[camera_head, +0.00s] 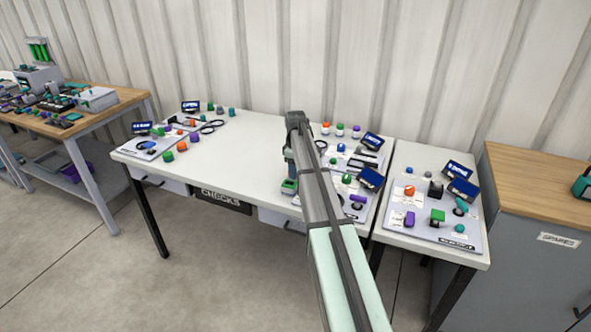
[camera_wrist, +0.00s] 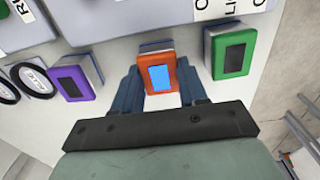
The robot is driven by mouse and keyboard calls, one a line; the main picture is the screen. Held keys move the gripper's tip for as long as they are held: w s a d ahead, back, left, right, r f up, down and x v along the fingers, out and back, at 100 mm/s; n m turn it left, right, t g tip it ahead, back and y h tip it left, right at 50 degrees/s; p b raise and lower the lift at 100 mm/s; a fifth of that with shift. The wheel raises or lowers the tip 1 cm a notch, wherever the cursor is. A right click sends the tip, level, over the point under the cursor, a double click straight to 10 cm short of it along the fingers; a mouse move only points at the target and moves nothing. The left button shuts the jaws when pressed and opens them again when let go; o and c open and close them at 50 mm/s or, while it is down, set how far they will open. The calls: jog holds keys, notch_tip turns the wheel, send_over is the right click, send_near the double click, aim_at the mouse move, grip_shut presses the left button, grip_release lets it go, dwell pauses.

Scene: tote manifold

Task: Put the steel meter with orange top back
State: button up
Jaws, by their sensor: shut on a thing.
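The steel meter with the orange top (camera_wrist: 161,73) is in the middle of the wrist view, with a blue screen on its orange face and a grey body behind. My gripper (camera_wrist: 160,84) is shut on it, one dark blue finger at each side. I cannot tell whether it stands on the table or is held just above it. A purple-topped meter (camera_wrist: 72,80) is to its left and a green-topped meter (camera_wrist: 234,52) to its right, both apart from it. In the head view my arm hides the orange meter.
In the head view, the white table (camera_head: 240,150) has free room left of my arm. A green-topped meter (camera_head: 289,186) is at its front edge. Labelled boards with coloured knobs and small displays (camera_head: 371,179) crowd the right. A side table (camera_head: 400,225) holds another board.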

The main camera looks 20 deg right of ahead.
jog(key=o, duration=1.2)
jog(key=shift+r, duration=0.15)
notch_tip(320, 180, up, 12)
